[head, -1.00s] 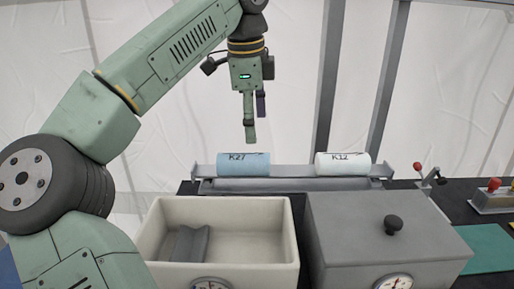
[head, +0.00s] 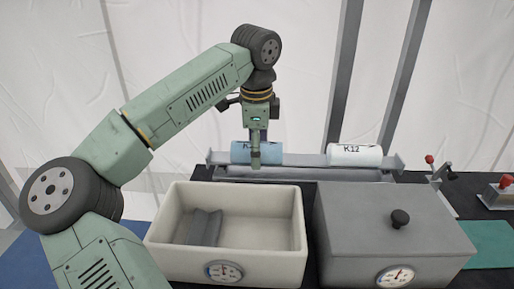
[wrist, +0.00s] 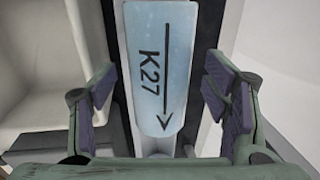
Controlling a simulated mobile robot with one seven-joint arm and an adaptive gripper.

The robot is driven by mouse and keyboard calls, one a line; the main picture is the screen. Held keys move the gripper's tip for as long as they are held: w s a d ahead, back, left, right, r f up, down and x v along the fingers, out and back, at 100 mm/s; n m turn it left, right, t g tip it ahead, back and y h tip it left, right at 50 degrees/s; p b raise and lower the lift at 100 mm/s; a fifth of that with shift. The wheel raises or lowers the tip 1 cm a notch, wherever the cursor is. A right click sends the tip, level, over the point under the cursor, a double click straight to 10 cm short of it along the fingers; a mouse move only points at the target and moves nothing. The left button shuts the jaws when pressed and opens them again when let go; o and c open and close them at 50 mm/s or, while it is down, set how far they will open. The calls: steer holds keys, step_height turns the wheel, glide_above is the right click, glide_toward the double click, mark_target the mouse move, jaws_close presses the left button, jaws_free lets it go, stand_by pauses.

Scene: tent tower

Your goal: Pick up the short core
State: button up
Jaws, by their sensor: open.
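A pale blue cylinder marked K27 (head: 271,152) lies on a grey rack (head: 305,161) behind the bins. A white cylinder marked K12 (head: 355,156) lies on the same rack to its right. The two look close in length; neither is labelled short. My gripper (head: 255,161) points down in front of K27 in the head view and hides part of it. In the wrist view, K27 (wrist: 158,65) with its black arrow lies between the open, purple-padded fingers, with a gap on both sides. I cannot tell how far above it the fingertips are.
An open cream bin (head: 300,225) with a gauge holds a grey angled piece (head: 204,228). A grey lidded box (head: 375,215) with a black knob stands beside it. Red-knobbed levers (head: 432,162) and a green mat (head: 488,243) are at the right.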

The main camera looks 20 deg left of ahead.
steer(key=shift+c, duration=0.4)
steer(key=c, duration=1.4)
